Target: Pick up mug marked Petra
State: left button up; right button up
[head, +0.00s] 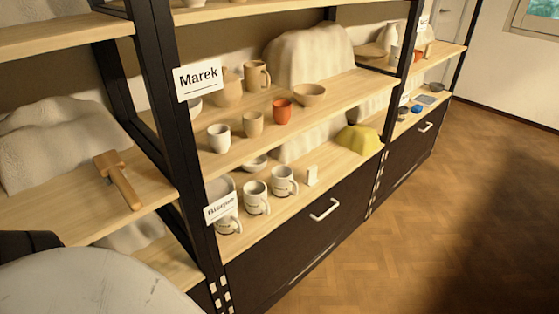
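Three white mugs with dark markings stand in a row on the lower shelf: a left mug (226,222) partly behind the Bisque sign (220,207), a middle mug (256,199) and a right mug (284,182). The markings are too small to read, so I cannot tell which mug is marked Petra. Neither of my grippers is in view.
Above them, a shelf holds a white cup (218,138), a tan cup (253,124), an orange cup (282,111) and a bowl (309,95). A Marek sign (198,78) hangs on the black post. A wooden mallet (118,181) lies left. Floor (430,220) is clear at right.

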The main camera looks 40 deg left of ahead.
aim_at(229, 225)
jog(key=i, duration=3.25)
jog(key=u, duration=4.4)
